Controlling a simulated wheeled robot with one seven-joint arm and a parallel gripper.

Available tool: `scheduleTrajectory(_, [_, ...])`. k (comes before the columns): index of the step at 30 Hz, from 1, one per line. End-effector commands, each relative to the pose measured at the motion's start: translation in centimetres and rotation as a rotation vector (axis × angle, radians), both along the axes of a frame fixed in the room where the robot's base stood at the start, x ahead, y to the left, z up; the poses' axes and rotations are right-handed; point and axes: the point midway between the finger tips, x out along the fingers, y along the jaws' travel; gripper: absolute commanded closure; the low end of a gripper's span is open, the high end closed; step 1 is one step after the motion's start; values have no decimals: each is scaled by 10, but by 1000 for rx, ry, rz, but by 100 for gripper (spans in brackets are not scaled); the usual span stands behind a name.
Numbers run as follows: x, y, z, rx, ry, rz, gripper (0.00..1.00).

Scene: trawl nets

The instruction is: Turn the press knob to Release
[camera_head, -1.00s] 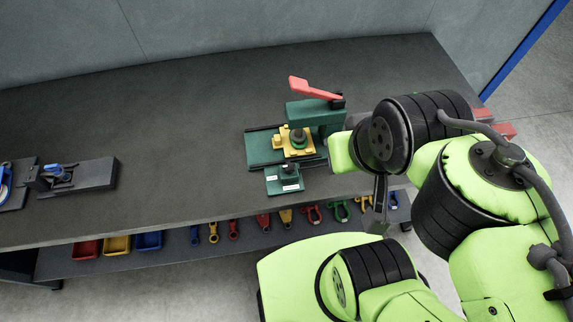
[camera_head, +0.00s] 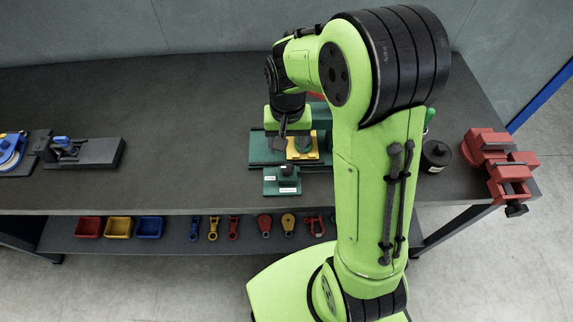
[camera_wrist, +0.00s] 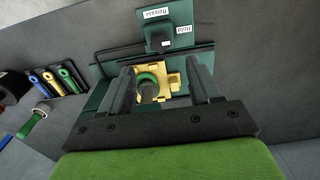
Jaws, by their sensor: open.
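The press knob (camera_head: 287,170) is small and dark, on a green plate at the front of the green press (camera_head: 262,150). In the wrist view the knob (camera_wrist: 157,40) is beyond my fingertips, beside white labels reading Release (camera_wrist: 151,16) and Hold (camera_wrist: 184,29). I cannot tell which label it points at. My gripper (camera_wrist: 160,68) is open and empty, its fingers on either side of the yellow fixture (camera_wrist: 172,80) in this view and apart from the knob. In the head view my gripper (camera_head: 283,132) is above the press, which my arm partly hides.
A red vise (camera_head: 497,165) stands at the right end of the bench, with a dark round object (camera_head: 435,156) beside it. Coloured bins (camera_head: 118,227) and tools are on the lower shelf. The bench's middle left is clear.

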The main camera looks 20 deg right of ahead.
Motion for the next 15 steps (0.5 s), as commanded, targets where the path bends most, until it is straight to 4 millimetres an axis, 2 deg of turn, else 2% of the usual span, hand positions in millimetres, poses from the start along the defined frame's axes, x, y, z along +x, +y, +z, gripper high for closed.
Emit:
scheduleTrajectory(1, [-1, 0, -16, 0, 6, 0, 37])
scheduleTrajectory(3, [-1, 0, -34, 1, 6, 0, 37])
scheduleTrajectory(9, [-1, 0, -76, 0, 4, 0, 37])
scheduleTrajectory(15, [0, 0, -93, 0, 0, 0, 37])
